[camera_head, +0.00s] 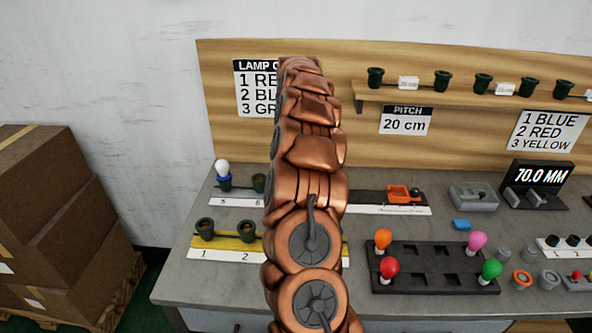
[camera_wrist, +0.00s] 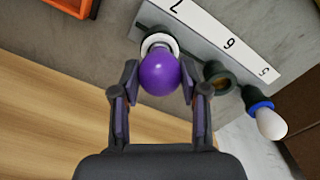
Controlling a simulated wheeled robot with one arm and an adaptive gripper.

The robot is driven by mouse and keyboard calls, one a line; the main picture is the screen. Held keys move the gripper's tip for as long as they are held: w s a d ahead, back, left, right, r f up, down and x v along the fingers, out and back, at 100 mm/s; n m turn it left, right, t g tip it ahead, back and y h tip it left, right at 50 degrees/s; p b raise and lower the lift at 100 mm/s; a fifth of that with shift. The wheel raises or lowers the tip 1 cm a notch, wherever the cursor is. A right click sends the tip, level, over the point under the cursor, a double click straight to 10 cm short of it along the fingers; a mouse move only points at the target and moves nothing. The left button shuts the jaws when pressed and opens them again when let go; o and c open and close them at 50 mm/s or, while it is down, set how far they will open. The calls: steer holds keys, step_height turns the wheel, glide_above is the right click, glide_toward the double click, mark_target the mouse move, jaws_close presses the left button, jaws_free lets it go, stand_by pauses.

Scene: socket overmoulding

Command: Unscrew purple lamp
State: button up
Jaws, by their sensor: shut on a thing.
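The purple lamp (camera_wrist: 160,75) is a round purple bulb, seen in the wrist view at the top centre. It sits in a socket with a white ring (camera_wrist: 158,42), beside the number 7 on a white strip (camera_wrist: 215,32). My gripper (camera_wrist: 160,80) has its two dark fingers shut on the bulb, one on each side. In the head view my copper arm hides the lamp and my gripper. How far the lamp is screwed in cannot be told.
An empty dark socket (camera_wrist: 218,75) stands close to my gripper, by number 6. A white bulb in a blue-ringed socket (camera_wrist: 268,122) stands at 5. A wooden backboard (camera_head: 230,130) rises behind. A black tray (camera_head: 430,283) holds orange, red, pink and green bulbs. Boxes (camera_head: 45,200) stand left.

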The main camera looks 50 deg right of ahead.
steer(key=shift+n, duration=0.6)
steer(key=shift+r+n+p, duration=0.15)
steer(key=shift+n+p, duration=0.45)
steer(key=shift+n, duration=0.1)
steer(key=n+p, duration=0.1)
steer(key=n, duration=0.2)
steer(key=shift+n+p, duration=0.4)
steer(key=shift+n, duration=0.4)
steer(key=n, duration=0.3)
steer(key=shift+p, duration=0.4)
